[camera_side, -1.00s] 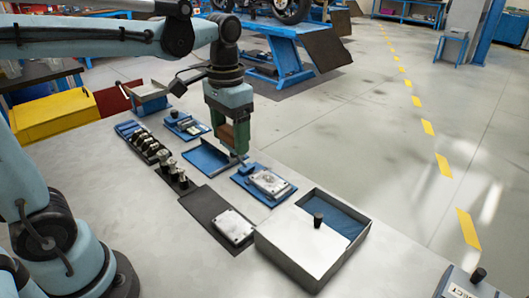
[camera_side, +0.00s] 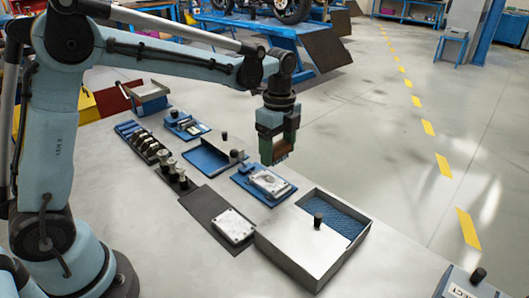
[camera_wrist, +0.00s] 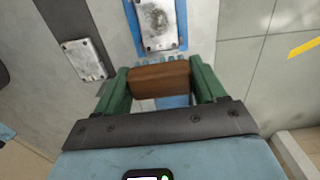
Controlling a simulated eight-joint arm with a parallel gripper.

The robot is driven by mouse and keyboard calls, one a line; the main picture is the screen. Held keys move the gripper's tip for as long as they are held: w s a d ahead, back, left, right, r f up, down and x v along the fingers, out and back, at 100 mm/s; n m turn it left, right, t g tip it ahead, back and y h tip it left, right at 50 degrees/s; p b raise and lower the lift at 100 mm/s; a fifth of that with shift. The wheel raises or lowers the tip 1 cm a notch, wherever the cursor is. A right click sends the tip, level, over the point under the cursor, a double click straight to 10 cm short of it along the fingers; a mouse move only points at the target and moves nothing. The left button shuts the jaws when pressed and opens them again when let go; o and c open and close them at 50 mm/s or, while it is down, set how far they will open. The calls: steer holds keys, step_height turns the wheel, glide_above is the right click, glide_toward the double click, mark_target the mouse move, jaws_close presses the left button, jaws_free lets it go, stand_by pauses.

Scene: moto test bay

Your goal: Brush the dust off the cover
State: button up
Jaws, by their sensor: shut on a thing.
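My gripper (camera_side: 278,148) is shut on a brown wooden brush (camera_side: 283,156), held in the air just behind the blue fixture. In the wrist view the brush (camera_wrist: 160,77) sits between the green fingers of my gripper (camera_wrist: 162,88), with pale bluish bristle tufts along its far edge. A metal cover (camera_side: 269,182) lies flat on the blue fixture. The cover also shows in the wrist view (camera_wrist: 157,24), with grey dusty smudges on its face. The brush looks apart from the cover.
A second metal plate (camera_side: 232,225) lies on a dark mat. A grey box (camera_side: 305,262) with a black knob stands in front. A blue tray (camera_side: 204,160) and a rack of metal parts (camera_side: 145,142) are to the left. The bench between rack and arm base is clear.

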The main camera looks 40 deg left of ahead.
mark_target(277, 186)
steer(key=shift+f, duration=3.5)
steer(key=shift+w+a+f, duration=0.1)
steer(key=shift+a+f, duration=0.4)
steer(key=shift+f, duration=0.05)
steer(key=shift+c, duration=0.4)
steer(key=shift+a+f, duration=0.2)
steer(key=shift+a, duration=3.1)
steer(key=shift+d+r, duration=0.1)
steer(key=shift+d, duration=3.85)
steer(key=shift+a, duration=3.55)
steer(key=shift+d, duration=3.5)
steer(key=shift+a+r, duration=0.1)
steer(key=shift+r, duration=4)
